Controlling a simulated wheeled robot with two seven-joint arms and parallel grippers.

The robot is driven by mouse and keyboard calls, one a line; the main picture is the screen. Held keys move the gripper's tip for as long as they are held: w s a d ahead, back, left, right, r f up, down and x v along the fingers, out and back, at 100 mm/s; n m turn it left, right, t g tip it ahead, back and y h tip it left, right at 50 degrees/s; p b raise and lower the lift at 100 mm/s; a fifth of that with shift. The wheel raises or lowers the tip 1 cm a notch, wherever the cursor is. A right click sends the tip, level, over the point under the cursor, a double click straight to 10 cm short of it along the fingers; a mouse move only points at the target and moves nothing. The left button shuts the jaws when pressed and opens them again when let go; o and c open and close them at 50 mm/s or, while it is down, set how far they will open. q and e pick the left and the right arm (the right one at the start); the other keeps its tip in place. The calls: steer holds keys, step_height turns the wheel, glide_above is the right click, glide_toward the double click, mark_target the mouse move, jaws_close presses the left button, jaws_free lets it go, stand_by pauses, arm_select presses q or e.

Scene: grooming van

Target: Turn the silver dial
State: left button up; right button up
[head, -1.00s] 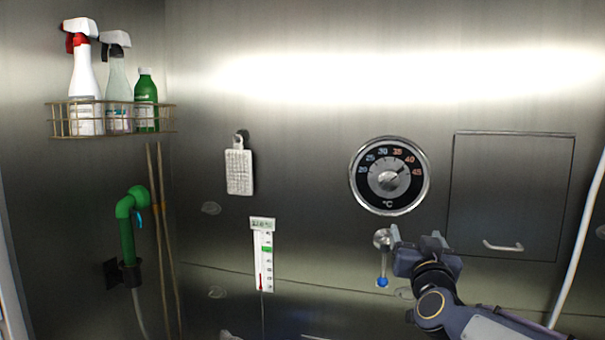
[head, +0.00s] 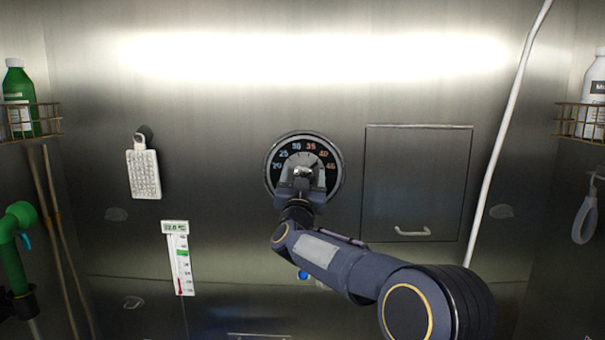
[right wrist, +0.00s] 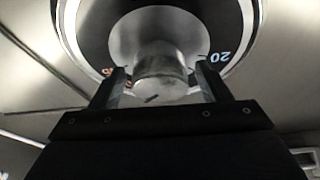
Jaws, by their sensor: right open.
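The silver dial (head: 304,172) sits on the back wall, ringed by a black face with numbers and a chrome rim. In the right wrist view its round silver knob (right wrist: 160,75) stands out between my two fingers. My right gripper (head: 302,178) is in front of the dial, open, with one finger on each side of the knob; a narrow gap shows beside the fingers. In the right wrist view the gripper (right wrist: 160,88) comes from below. The dial's lower part is hidden behind the gripper in the head view. My left gripper is not in view.
A cabinet door (head: 416,180) with a handle is right of the dial. A white hose (head: 505,130) runs down beyond it. A thermometer strip (head: 179,264) and a hanging white block (head: 144,174) are to the left. A blue-tipped lever (head: 303,275) is partly hidden behind my arm.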

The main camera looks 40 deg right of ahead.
steer(key=c, duration=1)
steer(key=shift+o, duration=0.2)
steer(key=shift+n+t, duration=0.3)
steer(key=shift+n, duration=0.3)
steer(key=n+t+y+b, duration=0.1)
steer(key=n+y, duration=0.1)
steer(key=n, duration=0.2)
steer(key=shift+n+t+y, duration=0.3)
steer(key=shift+n+y, duration=0.35)
steer(key=shift+n, duration=0.65)
steer(key=shift+n+t+y, duration=0.3)
steer(key=shift+n+y, duration=0.35)
steer(key=shift+n, duration=0.65)
steer(key=o, duration=1)
steer(key=shift+c, duration=0.2)
